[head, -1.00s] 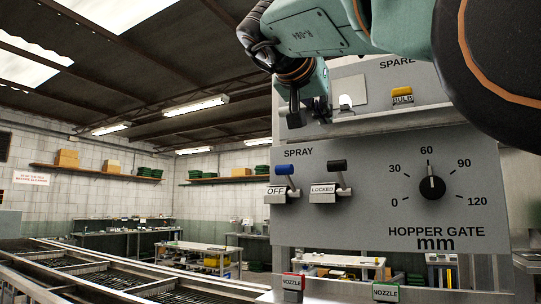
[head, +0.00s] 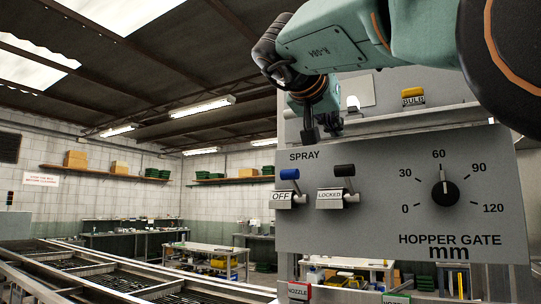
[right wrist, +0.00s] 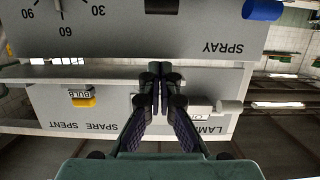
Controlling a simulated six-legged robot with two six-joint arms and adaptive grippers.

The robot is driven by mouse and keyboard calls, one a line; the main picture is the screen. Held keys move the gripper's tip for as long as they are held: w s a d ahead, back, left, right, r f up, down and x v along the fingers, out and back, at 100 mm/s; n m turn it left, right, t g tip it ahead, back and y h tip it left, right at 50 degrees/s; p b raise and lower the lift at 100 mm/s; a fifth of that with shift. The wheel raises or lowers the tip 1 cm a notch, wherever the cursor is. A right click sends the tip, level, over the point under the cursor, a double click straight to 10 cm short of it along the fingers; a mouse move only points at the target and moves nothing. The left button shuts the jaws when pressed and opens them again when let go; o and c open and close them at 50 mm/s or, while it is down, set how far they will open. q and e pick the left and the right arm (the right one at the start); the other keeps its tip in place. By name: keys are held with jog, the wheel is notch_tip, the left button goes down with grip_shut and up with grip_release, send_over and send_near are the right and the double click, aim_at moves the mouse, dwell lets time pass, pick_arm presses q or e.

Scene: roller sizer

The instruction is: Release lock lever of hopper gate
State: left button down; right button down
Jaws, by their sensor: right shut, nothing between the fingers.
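The lock lever with a black handle (head: 344,170) stands on the grey panel (head: 390,215), pointing up, with a plate reading LOCKED (head: 329,196) beside its base. The black handle also shows at the top edge of the right wrist view (right wrist: 166,6). My right gripper (head: 322,134) is above and slightly left of the handle, apart from it. In the right wrist view my right gripper (right wrist: 161,72) has its fingers together with nothing between them. My left gripper is not in view.
A blue-handled spray lever (head: 289,174) marked OFF stands just left of the lock lever. The hopper gate dial (head: 445,193) is to the right, pointing near 60. A ledge (head: 420,121) and upper panel with a yellow bulb item (head: 413,93) lie above.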

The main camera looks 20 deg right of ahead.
aim_at(343, 166)
jog(key=p+x, duration=0.5)
jog(key=shift+d+r, duration=0.15)
jog(key=shift+r, duration=0.1)
jog(key=x, duration=0.2)
jog(key=shift+w+d+f, duration=0.1)
jog(key=shift+w+f, duration=0.1)
jog(key=shift+f, duration=0.05)
jog(key=f, duration=0.1)
jog(key=s+a+f+b, duration=0.1)
jog(key=shift+s+f, duration=0.1)
jog(key=shift+f, duration=0.3)
jog(key=shift+s+a+f, duration=0.15)
jog(key=shift+f, duration=0.05)
jog(key=shift+s+a, duration=0.15)
jog(key=shift+a, duration=0.15)
jog(key=shift+w+d+f, duration=0.15)
jog(key=shift+w+d, duration=0.05)
jog(key=shift+w, duration=0.05)
jog(key=shift+f, duration=0.1)
